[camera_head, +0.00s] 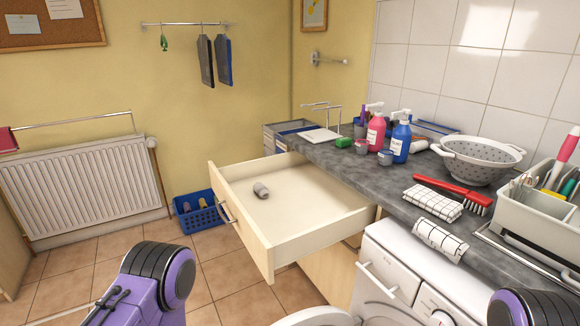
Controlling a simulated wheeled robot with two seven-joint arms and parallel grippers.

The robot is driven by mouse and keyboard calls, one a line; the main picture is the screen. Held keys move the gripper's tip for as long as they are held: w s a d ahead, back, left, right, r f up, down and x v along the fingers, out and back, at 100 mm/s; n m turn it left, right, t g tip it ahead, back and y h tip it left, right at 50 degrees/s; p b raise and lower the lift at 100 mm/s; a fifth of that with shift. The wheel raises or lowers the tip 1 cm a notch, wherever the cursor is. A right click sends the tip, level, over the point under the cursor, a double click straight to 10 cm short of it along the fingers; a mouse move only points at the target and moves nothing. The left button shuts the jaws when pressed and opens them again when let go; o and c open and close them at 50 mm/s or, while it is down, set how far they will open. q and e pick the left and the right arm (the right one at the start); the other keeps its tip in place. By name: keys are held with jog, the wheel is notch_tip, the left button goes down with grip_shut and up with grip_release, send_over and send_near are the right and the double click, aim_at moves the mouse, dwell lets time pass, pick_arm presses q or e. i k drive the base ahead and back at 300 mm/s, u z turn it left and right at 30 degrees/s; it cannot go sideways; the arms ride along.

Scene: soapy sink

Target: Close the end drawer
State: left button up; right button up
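The end drawer (300,240) is pulled far out from the cabinet below the counter, near the middle of the view. Its front panel (238,222) faces left and carries a metal bar handle (226,212). A small grey roll-shaped item (261,190) lies inside on the drawer floor. Purple and black parts of my arms show at the bottom, left of centre and at the right corner. They are apart from the drawer in the picture. Neither gripper's fingertips can be made out.
The grey counter (385,180) holds soap bottles (377,132), a colander (476,160), a red brush (455,190) and a dish rack (540,215). A white washing machine (400,270) stands right of the drawer. A blue basket (200,215) sits on the floor behind it. Tiled floor is free left of the drawer.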

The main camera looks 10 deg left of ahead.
aim_at(307, 210)
jog(key=u, duration=0.55)
jog(key=k, duration=0.65)
jog(key=u, duration=0.8)
jog(key=i, duration=0.75)
jog(key=z, duration=0.6)
jog(key=i, duration=0.6)
jog(key=z, duration=0.55)
